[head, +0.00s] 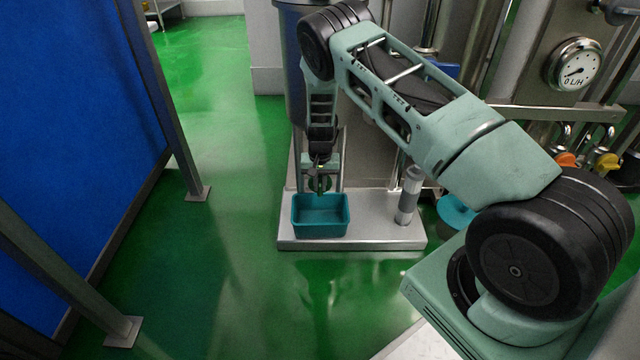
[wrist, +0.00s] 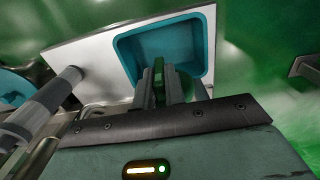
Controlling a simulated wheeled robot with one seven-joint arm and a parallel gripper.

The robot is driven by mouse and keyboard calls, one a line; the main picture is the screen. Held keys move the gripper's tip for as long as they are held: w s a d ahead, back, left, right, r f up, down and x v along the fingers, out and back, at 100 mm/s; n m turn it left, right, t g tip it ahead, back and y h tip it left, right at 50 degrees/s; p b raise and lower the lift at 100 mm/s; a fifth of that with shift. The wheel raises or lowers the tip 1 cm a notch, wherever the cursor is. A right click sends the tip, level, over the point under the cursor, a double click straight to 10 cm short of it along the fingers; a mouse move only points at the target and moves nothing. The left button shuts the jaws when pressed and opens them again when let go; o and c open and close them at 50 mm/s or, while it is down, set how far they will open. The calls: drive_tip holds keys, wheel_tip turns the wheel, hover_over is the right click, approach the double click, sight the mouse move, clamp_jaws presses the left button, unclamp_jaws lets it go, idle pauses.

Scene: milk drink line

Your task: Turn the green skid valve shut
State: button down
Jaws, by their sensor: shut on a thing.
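The green skid valve shows as a small green handle (wrist: 159,66) between my fingertips in the wrist view. My gripper (head: 320,187) points down in the head view, just above the back of the teal bin, and is shut on this handle. My fingers hide most of the valve. In the head view only a little dark green shows around the fingertips, so I cannot tell how far the handle is turned. My gripper (wrist: 160,85) also shows in the wrist view, with the bin beyond it.
The teal bin (head: 322,231) stands empty on a steel skid plate (head: 375,237), close under my gripper. A grey cylinder (head: 408,196) stands to its right. A flow gauge (head: 574,65) and orange and yellow items (head: 606,161) are further right. Green floor (head: 235,240) is open at left.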

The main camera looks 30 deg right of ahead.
sight(327, 189)
drive_tip(key=shift+d+y, duration=0.1)
drive_tip(key=shift+y, duration=0.2)
drive_tip(key=t+y+b, duration=0.2)
drive_tip(key=y, duration=0.1)
drive_tip(key=d+f+t+y+b, duration=0.1)
drive_tip(key=t+y+b, duration=0.2)
drive_tip(key=y, duration=0.1)
drive_tip(key=s+f+t+y+b, duration=0.1)
drive_tip(key=t+y+b, duration=0.1)
drive_tip(key=y+b, duration=0.1)
drive_tip(key=shift+s+d+t+y, duration=0.1)
drive_tip(key=shift+d+t+y, duration=0.2)
drive_tip(key=shift+t+y, duration=0.15)
drive_tip(key=shift+f+t+y+b, duration=0.2)
drive_tip(key=shift+t+y+b, duration=0.35)
drive_tip(key=shift+y+b, duration=0.55)
drive_tip(key=shift+t+y+b, duration=0.5)
drive_tip(key=shift+y+b, duration=0.05)
drive_tip(key=shift+b, duration=0.3)
drive_tip(key=shift+a, duration=0.1)
drive_tip(key=shift+s, duration=0.1)
